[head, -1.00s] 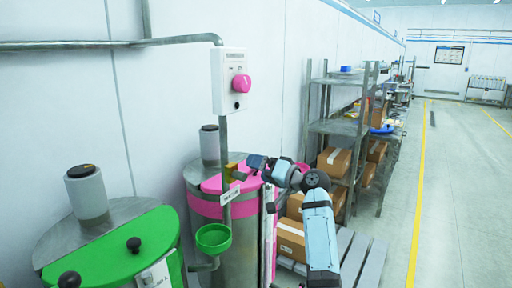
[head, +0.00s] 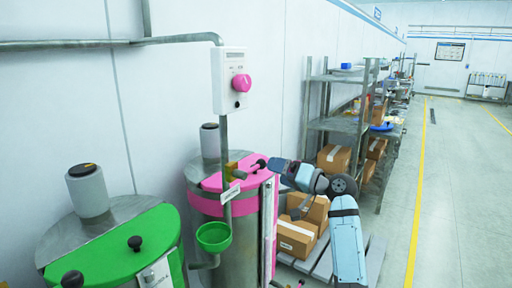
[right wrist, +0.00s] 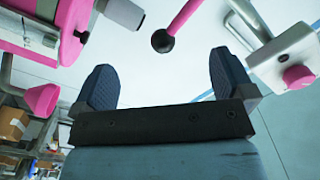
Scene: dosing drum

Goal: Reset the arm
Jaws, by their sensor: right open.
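My right gripper (head: 285,182) is beside the pink-lidded drum (head: 238,244), at its right side, with the arm reaching in from the lower right. In the right wrist view its two dark fingers (right wrist: 164,82) stand wide apart with nothing between them. A pink lever with a black ball knob (right wrist: 163,41) shows just beyond the fingertips, apart from them. The pink lid (head: 212,184) shows in the head view. My left gripper is not in view.
A green-lidded drum (head: 112,250) stands at lower left, with a green funnel (head: 213,236) between the drums. A white control box (head: 230,70) with a pink button (head: 241,83) hangs on the wall. Boxes (head: 297,238) lie on a pallet; shelving (head: 338,125) stands behind. The right floor is clear.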

